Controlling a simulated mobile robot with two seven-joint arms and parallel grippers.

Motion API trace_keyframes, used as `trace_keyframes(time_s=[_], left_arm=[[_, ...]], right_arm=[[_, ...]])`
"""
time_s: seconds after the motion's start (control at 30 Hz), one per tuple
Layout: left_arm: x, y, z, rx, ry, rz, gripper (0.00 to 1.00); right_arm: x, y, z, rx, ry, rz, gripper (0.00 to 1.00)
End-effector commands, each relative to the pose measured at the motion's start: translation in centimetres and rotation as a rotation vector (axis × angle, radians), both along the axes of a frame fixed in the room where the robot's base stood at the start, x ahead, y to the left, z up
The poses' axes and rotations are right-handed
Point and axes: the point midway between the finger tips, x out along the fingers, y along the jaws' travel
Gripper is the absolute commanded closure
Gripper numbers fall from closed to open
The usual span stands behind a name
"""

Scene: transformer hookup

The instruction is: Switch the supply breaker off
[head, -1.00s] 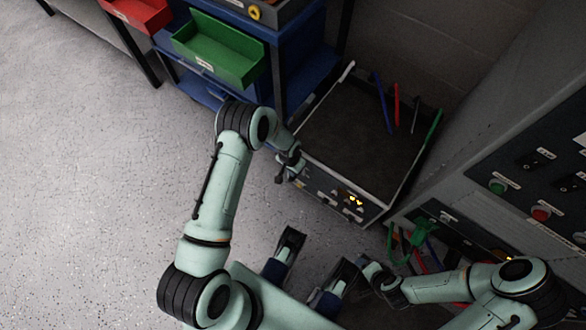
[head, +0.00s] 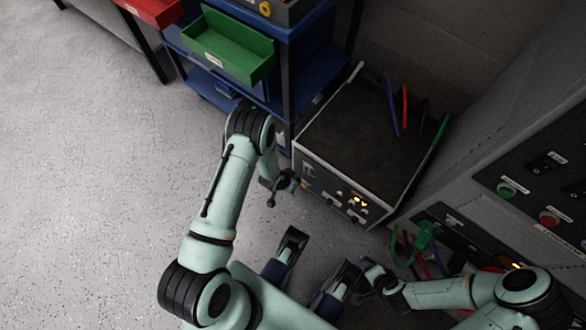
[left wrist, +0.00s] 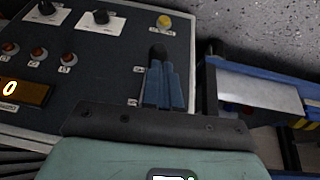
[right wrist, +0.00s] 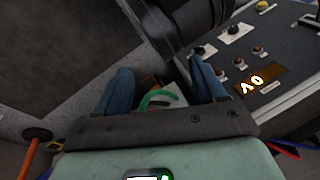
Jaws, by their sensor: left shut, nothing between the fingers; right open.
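A low box (head: 345,150) has a dark front panel with lit amber digits, knobs and small lamps; the panel (left wrist: 110,65) fills much of the left wrist view. A black knob or lever (left wrist: 158,52) shows just past my left fingertips; I cannot tell whether they touch. I cannot read which control is the supply breaker. My left gripper (left wrist: 163,75) is shut and empty; in the head view it is in front of the panel's left end (head: 278,190). My right gripper (right wrist: 163,85) is open and empty, low near the cabinet.
A grey cabinet (head: 480,150) at right carries black switches, a green button (head: 507,190) and a red button (head: 548,217). Coloured cables and a green connector (head: 427,233) are at its lower panel. A blue shelf with a green bin (head: 230,50) stands behind. The floor at left is clear.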

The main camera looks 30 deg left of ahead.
Motion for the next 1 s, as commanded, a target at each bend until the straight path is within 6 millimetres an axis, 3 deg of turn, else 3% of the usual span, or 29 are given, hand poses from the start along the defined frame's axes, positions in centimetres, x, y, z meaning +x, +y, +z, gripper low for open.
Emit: trace_keyframes(time_s=[0.13,0.37,0.7,1.0], left_arm=[[-0.1,0.0,-1.7,-0.01,-0.121,0.002,1.0],[0.0,0.1,-3.5,-0.009,-0.116,0.0,1.0],[0.1,0.0,-5.4,-0.009,-0.116,0.001,1.0],[0.1,0.0,-5.9,-0.009,-0.116,0.0,1.0]], right_arm=[[1.4,-0.7,-1.2,-0.018,-0.035,-0.014,0.3],[3.2,-1.7,-2.3,-0.042,-0.083,-0.034,0.3],[0.6,-2.0,-4.5,-0.038,0.002,-0.036,0.3],[-0.2,-2.1,-5.1,-0.036,0.031,-0.036,0.3]])
